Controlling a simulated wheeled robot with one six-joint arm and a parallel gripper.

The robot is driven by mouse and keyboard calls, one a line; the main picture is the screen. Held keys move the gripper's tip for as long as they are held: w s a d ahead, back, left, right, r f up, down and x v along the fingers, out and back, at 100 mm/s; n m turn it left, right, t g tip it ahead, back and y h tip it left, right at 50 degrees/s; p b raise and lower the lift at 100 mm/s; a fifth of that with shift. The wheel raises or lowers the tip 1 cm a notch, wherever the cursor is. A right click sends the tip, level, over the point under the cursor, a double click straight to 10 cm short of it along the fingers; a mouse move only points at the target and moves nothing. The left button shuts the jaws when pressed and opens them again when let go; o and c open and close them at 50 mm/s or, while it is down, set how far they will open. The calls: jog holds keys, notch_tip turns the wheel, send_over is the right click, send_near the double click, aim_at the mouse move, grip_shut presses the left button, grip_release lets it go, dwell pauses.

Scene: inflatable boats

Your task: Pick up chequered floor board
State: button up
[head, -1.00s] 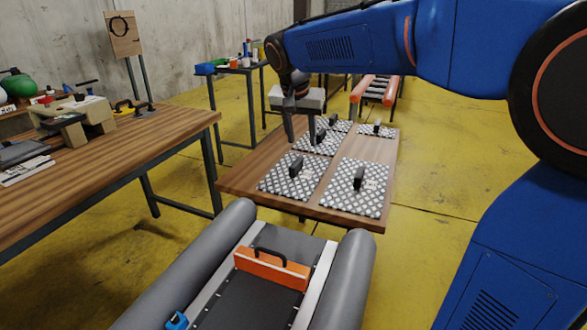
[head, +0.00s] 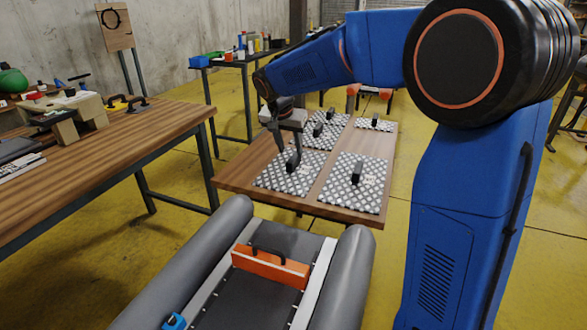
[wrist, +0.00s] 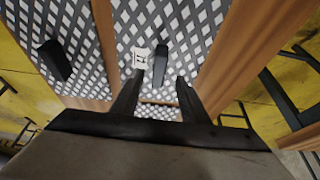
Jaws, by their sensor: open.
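Several chequered floor boards with black upright handles lie on a low wooden table. My gripper (head: 287,150) is open and points down at the near-left board (head: 273,179), at its black handle (head: 294,162). In the wrist view, a black handle (wrist: 158,65) stands between and just beyond my two fingers (wrist: 158,88), with a gap on each side. A small white label (wrist: 140,57) lies beside it on the chequered board (wrist: 195,28). The near-right board (head: 345,195) lies beside the near-left one. Further boards (head: 304,139) lie behind, partly hidden by my gripper.
The wooden table (head: 235,180) has a bare strip on its left. An inflatable boat (head: 213,255) with an orange board (head: 270,265) stands in front. A workbench (head: 130,130) with tools is at the left. Another table (head: 230,65) with bottles stands behind.

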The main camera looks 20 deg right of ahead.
aim_at(293, 157)
jog(key=shift+x, duration=3.3)
jog(key=shift+w+d+r, duration=0.15)
grip_shut()
